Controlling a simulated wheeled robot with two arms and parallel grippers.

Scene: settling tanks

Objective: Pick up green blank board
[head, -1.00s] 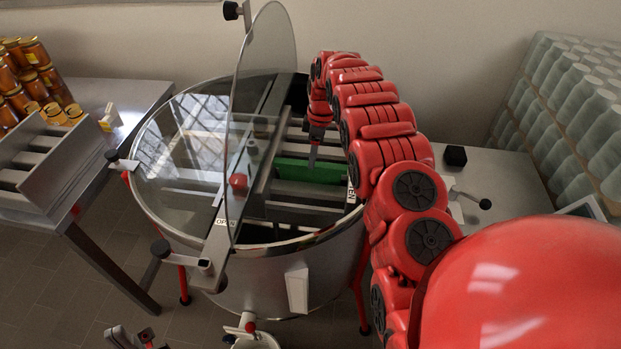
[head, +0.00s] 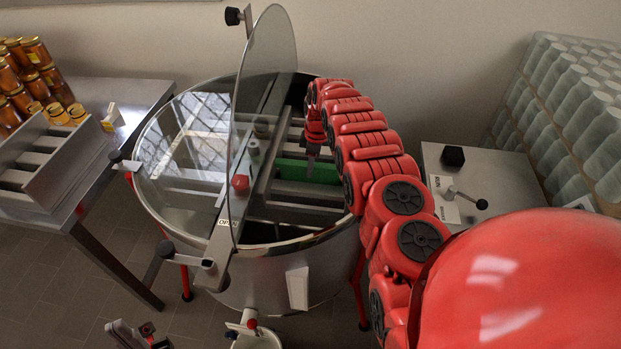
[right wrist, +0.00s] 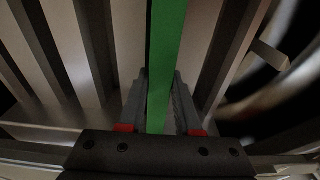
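The green blank board (head: 308,171) stands on edge inside the round metal tank, among grey bars. In the right wrist view the green board (right wrist: 166,60) runs down the middle, between the two fingers. My right gripper (head: 312,165) reaches down into the tank at the board. In the right wrist view its fingers (right wrist: 160,100) stand on either side of the board, close to it, with a narrow gap on the right side. The lower part of the board is hidden. My left gripper (head: 138,336) is low at the bottom edge, far from the board, only partly in view.
The tank (head: 270,280) has a clear lid (head: 185,140) on the left and a raised clear panel (head: 265,90). A crossbar with a red knob (head: 240,183) spans it. Honey jars (head: 25,70) and a grey rack (head: 45,165) stand left. Wrapped jars (head: 570,110) stand right.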

